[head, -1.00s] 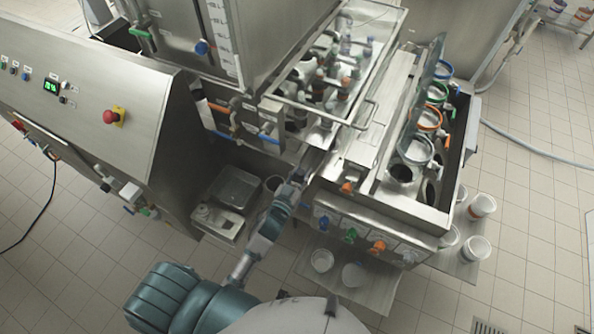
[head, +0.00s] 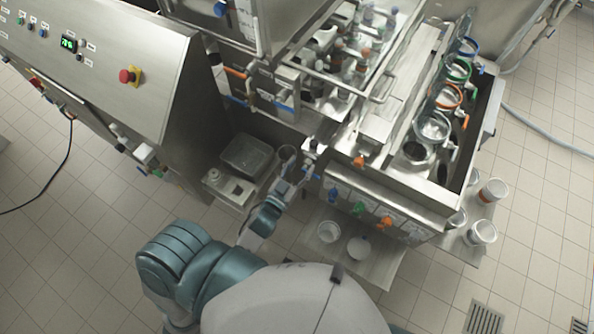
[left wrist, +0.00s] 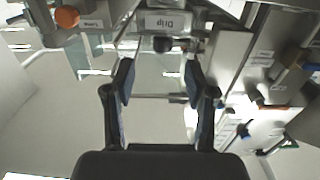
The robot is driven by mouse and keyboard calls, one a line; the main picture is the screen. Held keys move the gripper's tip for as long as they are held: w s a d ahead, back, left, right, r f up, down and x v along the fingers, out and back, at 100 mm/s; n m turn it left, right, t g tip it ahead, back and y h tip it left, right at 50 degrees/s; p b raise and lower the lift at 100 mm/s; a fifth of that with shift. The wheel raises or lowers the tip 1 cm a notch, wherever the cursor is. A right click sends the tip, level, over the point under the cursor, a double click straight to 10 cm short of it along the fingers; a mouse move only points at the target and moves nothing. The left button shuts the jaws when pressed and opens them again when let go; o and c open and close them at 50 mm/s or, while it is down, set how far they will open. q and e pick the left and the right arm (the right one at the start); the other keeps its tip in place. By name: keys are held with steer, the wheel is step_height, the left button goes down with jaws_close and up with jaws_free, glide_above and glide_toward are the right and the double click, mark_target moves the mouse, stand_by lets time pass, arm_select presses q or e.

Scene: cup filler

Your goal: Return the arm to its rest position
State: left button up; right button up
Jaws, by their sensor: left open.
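My left arm (head: 262,218), teal and grey, reaches up from the bottom of the head view. Its gripper (head: 298,168) is small there, beside the left front corner of the steel filler bench. In the left wrist view the left gripper (left wrist: 158,82) shows its two dark fingers spread apart, with nothing between them. A steel part with a label reading "Drip" (left wrist: 166,22) lies beyond the fingertips. My right gripper is in neither view.
A control cabinet (head: 110,75) with a red button stands at left. A tray (head: 246,154) and a pale container (head: 228,187) sit left of the gripper. The bench front (head: 375,205) has coloured valves; white cups (head: 330,231) stand on a shelf below. Open tiled floor lies at lower left.

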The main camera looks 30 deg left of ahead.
arm_select(q)
steer(key=shift+s+d, duration=0.2)
steer(key=shift+s, duration=0.9)
steer(key=shift+a, duration=0.1)
